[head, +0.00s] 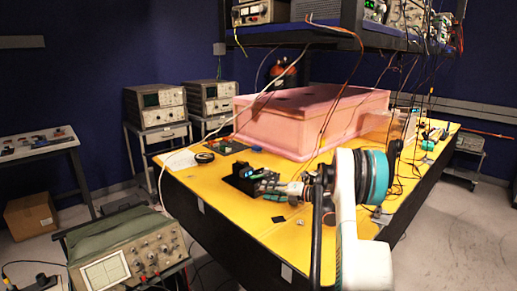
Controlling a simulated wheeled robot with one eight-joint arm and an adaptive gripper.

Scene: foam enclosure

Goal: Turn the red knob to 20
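I cannot make out a red knob for certain. The green-grey oscilloscope (130,257) at the lower left has several small knobs and some red spots on its front, too small to tell apart. A black device (243,178) with small coloured parts stands on the near part of the yellow table. A dark and silvery assembly beside it reaches toward my arm; I cannot tell whether it is part of my gripper. My white arm with a teal ring fills the front centre right. I cannot clearly see my gripper's fingers or anything held.
A pink foam box (305,118) stands on the yellow table (225,213). Two oscilloscopes (155,105) stand on stands behind it at the left. A shelf (290,36) with instruments and hanging cables overhangs the table. A cardboard box (31,214) sits on the floor at the left.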

